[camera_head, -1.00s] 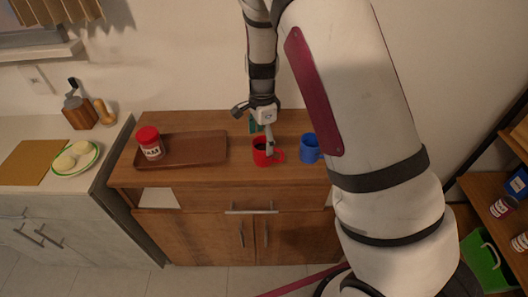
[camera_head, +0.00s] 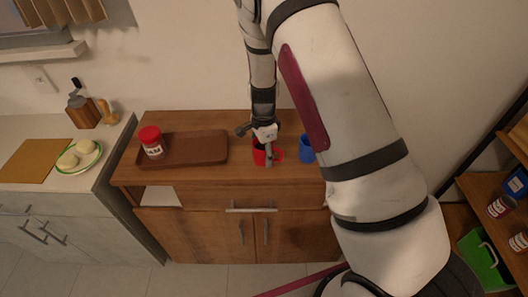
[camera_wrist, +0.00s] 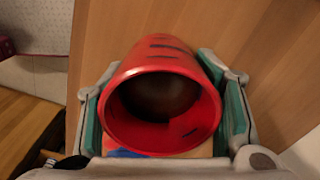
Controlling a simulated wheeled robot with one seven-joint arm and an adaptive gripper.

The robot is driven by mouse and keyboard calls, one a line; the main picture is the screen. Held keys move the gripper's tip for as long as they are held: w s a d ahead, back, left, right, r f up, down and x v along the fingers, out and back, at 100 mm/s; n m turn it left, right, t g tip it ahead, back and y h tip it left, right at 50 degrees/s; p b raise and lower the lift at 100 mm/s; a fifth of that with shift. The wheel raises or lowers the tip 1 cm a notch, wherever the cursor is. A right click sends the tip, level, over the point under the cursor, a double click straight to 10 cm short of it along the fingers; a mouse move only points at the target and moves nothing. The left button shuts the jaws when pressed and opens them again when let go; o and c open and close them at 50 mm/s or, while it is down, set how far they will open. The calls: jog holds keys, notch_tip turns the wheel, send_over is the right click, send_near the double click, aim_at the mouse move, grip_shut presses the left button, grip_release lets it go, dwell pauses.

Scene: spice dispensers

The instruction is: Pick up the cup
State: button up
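The red cup (camera_head: 259,157) stands on the wooden cabinet top, left of the blue cup. In the wrist view the red cup (camera_wrist: 165,60) fills the middle, its round opening facing the camera and its inside dark. My gripper (camera_head: 267,157) is lowered at the red cup, and one finger covers part of it. In the wrist view my gripper (camera_wrist: 162,75) has its teal-padded fingers spread wide, one on each side of the cup. The fingers are very close to its walls. Whether the pads touch it is hard to tell.
A blue cup (camera_head: 307,150) stands close on the right, partly hidden by my arm. A brown tray (camera_head: 195,148) lies to the left, with a red-lidded jar (camera_head: 151,143) at its left end. The cabinet top (camera_head: 215,174) is clear in front.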

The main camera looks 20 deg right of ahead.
jog(key=c, duration=0.7)
jog(key=shift+c, duration=0.4)
jog(key=shift+r, duration=0.3)
